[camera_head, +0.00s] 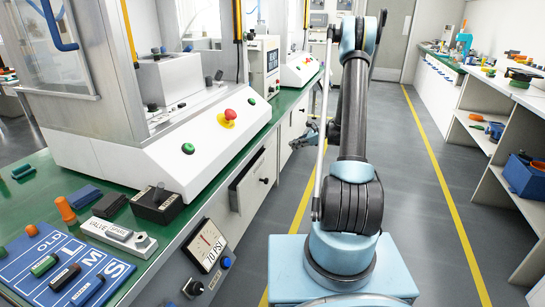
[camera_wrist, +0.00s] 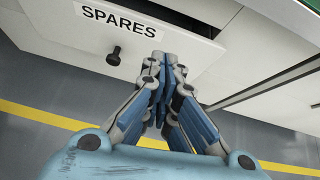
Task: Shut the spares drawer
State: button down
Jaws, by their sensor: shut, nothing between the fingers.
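The spares drawer (camera_wrist: 72,41) is a white drawer front with a black SPARES label (camera_wrist: 120,20) and a dark round knob (camera_wrist: 113,53). A dark gap above its front shows it stands partly open. In the head view, a pulled-out drawer (camera_head: 249,188) under the green counter appears to be this one; its label is not readable there. My gripper (camera_wrist: 165,60) is shut and empty, its fingertips over the drawer front's right part, right of the knob. I cannot tell whether they touch it. In the head view it is beside the cabinets, partly behind my arm.
A shelf unit (camera_head: 497,165) stands on the right. The grey aisle floor with yellow lines (camera_head: 440,170) is clear.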

notch_tip(320, 180, down, 3)
jog(key=w+m, duration=0.1)
send_near(266, 156)
notch_tip(266, 156, down, 3)
jog(key=a, duration=0.1)
jog(key=w+a, duration=0.1)
jog(key=a, duration=0.1)
jog(key=shift+w+a, duration=0.1)
jog(key=shift+a, duration=0.15)
jog(key=shift+w+a, duration=0.15)
jog(key=shift+a, duration=0.25)
